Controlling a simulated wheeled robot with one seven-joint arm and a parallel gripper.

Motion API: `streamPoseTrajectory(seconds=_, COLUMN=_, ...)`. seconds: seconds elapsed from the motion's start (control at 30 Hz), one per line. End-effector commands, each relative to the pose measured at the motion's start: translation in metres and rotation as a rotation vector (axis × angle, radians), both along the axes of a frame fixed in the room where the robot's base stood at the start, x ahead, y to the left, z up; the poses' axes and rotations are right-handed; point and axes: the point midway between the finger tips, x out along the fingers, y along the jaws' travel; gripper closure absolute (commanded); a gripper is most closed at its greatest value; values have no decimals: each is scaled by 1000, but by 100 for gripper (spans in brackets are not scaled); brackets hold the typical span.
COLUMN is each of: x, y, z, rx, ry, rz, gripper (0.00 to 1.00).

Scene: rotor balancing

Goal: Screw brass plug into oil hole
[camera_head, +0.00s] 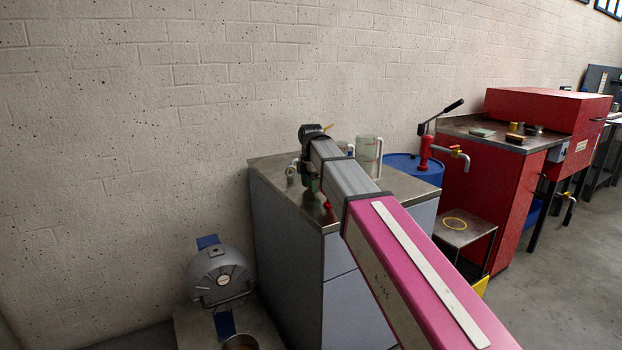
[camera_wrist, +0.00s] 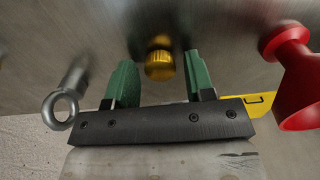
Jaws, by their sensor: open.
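The brass plug (camera_wrist: 159,60) stands on the metal top in the wrist view, a round, knurled yellow piece. My gripper (camera_wrist: 159,74) is open, with its green fingers on either side of the plug and visible gaps between. The fingers do not appear to touch it. In the head view my gripper (camera_head: 312,183) is small and partly hidden by my arm, over the near left edge of the grey cabinet. The plug cannot be made out there. I cannot identify an oil hole in either view.
A metal eye bolt (camera_wrist: 60,108) lies left of the fingers and a red flared piece (camera_wrist: 297,80) stands close on the right. The grey cabinet (camera_head: 285,250) also carries clear jugs (camera_head: 369,153). A grey round housing (camera_head: 220,275) sits low at left.

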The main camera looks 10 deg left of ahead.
Motion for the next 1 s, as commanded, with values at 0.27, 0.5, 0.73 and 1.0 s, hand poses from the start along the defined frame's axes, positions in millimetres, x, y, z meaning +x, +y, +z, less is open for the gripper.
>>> streamPoseTrajectory(seconds=0.27, x=0, y=0, z=-1, rx=0, ry=0, rz=0, gripper=54)
streamPoseTrajectory(seconds=0.5, x=0, y=0, z=-1, rx=0, ry=0, rz=0, gripper=96)
streamPoseTrajectory(seconds=0.73, x=0, y=0, z=11, rx=1, ry=-1, rz=0, gripper=96)
streamPoseTrajectory(seconds=1.0, x=1, y=0, z=39, rx=1, ry=-1, rz=0, gripper=96)
